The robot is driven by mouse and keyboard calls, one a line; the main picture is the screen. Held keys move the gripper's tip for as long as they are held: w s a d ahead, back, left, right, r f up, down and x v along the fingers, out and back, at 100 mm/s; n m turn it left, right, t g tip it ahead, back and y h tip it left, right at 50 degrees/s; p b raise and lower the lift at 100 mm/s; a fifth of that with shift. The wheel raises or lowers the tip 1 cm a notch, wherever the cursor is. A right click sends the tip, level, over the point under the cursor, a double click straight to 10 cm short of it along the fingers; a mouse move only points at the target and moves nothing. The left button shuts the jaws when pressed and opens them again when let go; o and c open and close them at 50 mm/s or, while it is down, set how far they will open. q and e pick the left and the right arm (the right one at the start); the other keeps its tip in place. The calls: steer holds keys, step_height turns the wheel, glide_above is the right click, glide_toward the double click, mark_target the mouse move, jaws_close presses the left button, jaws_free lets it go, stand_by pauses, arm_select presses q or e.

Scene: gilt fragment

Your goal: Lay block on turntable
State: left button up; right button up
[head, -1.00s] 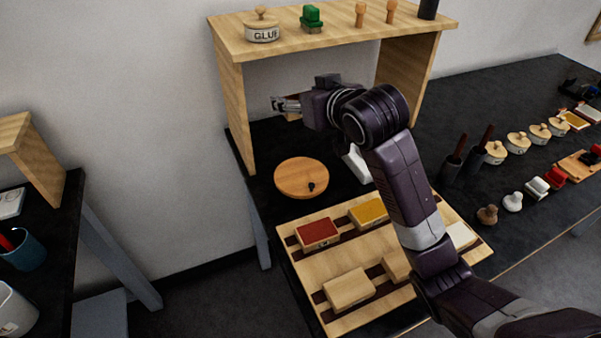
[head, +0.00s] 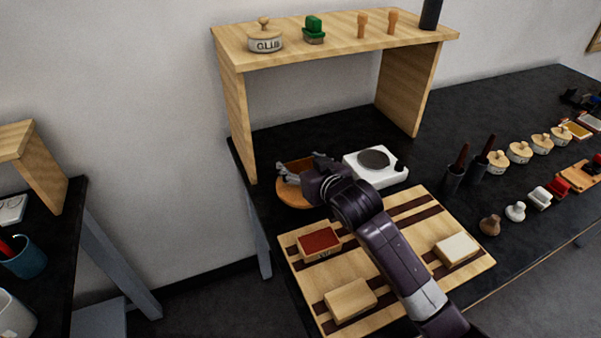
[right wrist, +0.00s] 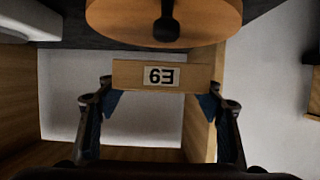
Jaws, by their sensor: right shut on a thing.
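My right gripper (head: 285,172) is shut on a wooden block (head: 297,165). In the right wrist view the block (right wrist: 161,76) sits between both fingertips, with a pale label bearing dark characters facing the camera. The round wooden turntable (head: 292,197) is directly below the gripper in the head view, partly covered by it. In the right wrist view the turntable (right wrist: 205,22) shows at the top with a dark knob on it. I cannot tell whether the block touches the turntable. My left gripper is not in view.
A white device with a grey disc (head: 376,163) stands right of the gripper. A striped rack (head: 415,208) in front holds red (head: 318,242), tan (head: 350,300) and white (head: 457,249) blocks. A wooden shelf (head: 330,44) spans the area behind.

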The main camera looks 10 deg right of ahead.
steer(key=shift+f, duration=1.5)
steer(key=shift+f, duration=0.15)
steer(key=o, duration=1.3)
steer(key=shift+c, duration=0.2)
steer(key=shift+r, duration=0.25)
steer(key=v, duration=1.2)
